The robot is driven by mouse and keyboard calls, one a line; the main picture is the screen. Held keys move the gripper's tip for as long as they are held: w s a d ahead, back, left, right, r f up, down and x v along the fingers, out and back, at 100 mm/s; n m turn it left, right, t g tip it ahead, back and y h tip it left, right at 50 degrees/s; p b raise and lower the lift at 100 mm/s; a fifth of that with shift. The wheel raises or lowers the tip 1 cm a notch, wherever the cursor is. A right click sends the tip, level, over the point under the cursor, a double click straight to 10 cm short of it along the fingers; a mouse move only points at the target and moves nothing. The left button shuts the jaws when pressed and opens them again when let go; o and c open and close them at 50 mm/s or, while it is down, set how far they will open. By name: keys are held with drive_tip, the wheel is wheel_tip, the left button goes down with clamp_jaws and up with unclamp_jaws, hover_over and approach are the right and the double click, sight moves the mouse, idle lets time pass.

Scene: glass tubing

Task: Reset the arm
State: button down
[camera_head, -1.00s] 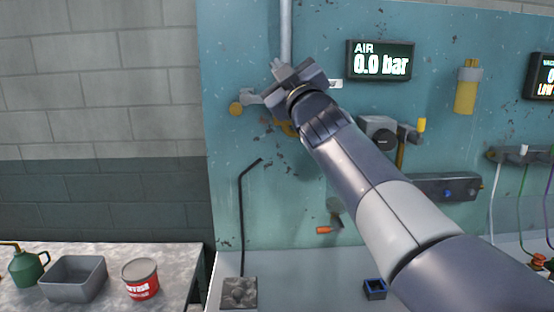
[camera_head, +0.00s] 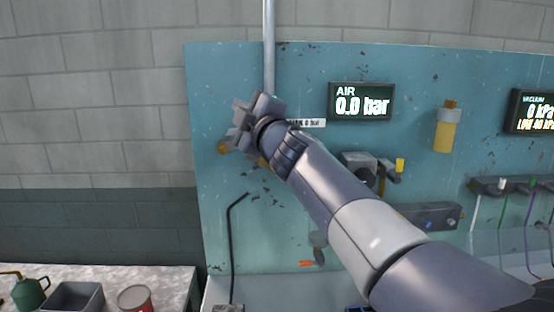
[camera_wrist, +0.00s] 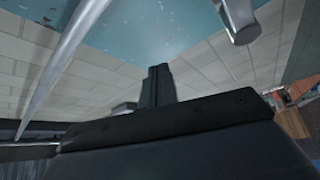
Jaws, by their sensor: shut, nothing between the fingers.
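My gripper (camera_head: 243,117) is at the upper left of the teal panel (camera_head: 300,70) in the head view, in front of the lower part of a vertical grey pipe (camera_head: 269,45). In the wrist view its fingers (camera_wrist: 157,86) are together, with nothing between them. My arm reaches up to it from the lower right. I cannot tell whether the gripper touches the pipe or the fitting.
An air display (camera_head: 361,101) reading 0.0 bar and a yellow cylinder (camera_head: 446,128) are on the panel to the right. A black bent rod (camera_head: 231,240) stands below the gripper. A table at lower left holds a green can (camera_head: 29,292), a grey bin (camera_head: 75,298) and a red tin (camera_head: 135,299).

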drive_tip(key=shift+s+a+r+n+g+h+p, duration=0.1)
drive_tip(key=shift+a+n+g+p, duration=0.5)
drive_tip(key=shift+p, duration=0.8)
drive_tip(key=shift+w+a+r+n+g+h+p, duration=0.1)
drive_tip(key=shift+a+n+g+p, duration=0.15)
drive_tip(key=shift+a+n+p, duration=0.75)
drive_tip(key=shift+s+a+r+n+g+h+p, duration=0.1)
drive_tip(key=shift+a+n+g+p, duration=0.6)
drive_tip(key=shift+p, duration=1.15)
drive_tip(key=shift+d+f+t, duration=0.1)
drive_tip(key=shift+d+t, duration=0.15)
